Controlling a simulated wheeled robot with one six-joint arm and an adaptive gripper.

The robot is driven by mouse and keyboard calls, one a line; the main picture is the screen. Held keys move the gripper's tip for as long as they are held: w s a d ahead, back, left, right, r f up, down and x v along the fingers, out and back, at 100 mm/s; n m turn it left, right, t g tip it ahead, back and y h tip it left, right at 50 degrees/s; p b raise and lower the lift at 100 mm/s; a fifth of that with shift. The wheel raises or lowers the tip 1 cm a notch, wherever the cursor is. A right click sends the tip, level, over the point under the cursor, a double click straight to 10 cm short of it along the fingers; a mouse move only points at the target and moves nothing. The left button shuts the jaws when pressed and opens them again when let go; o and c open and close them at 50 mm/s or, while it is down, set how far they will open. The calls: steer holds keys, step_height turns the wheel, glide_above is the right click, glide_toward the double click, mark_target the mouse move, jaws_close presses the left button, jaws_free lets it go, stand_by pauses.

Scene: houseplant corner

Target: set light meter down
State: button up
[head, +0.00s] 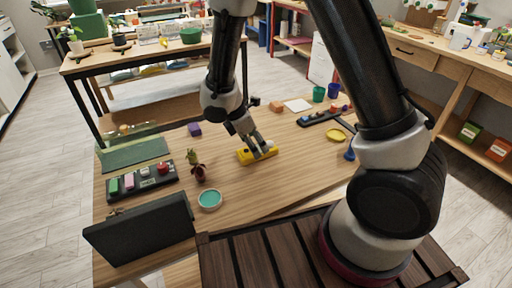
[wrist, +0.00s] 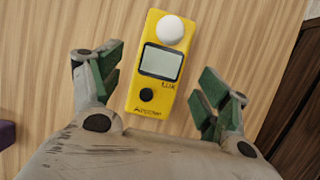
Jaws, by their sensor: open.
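The light meter (head: 244,157) is a yellow box lying on the wooden table, below my gripper (head: 257,150). In the wrist view the light meter (wrist: 145,95) lies face up with a white dome, a grey screen and a black button. My gripper (wrist: 158,88) is open, with one green-padded finger on each side of the meter and clear gaps between pads and meter. In the head view the fingers hide part of the meter.
A dark tray (head: 165,187) holds several small items. A yellow dish (head: 336,135) is to the right. Bare table lies in front of the meter.

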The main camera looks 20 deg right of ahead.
steer(key=v, duration=0.9)
steer(key=shift+r, duration=0.2)
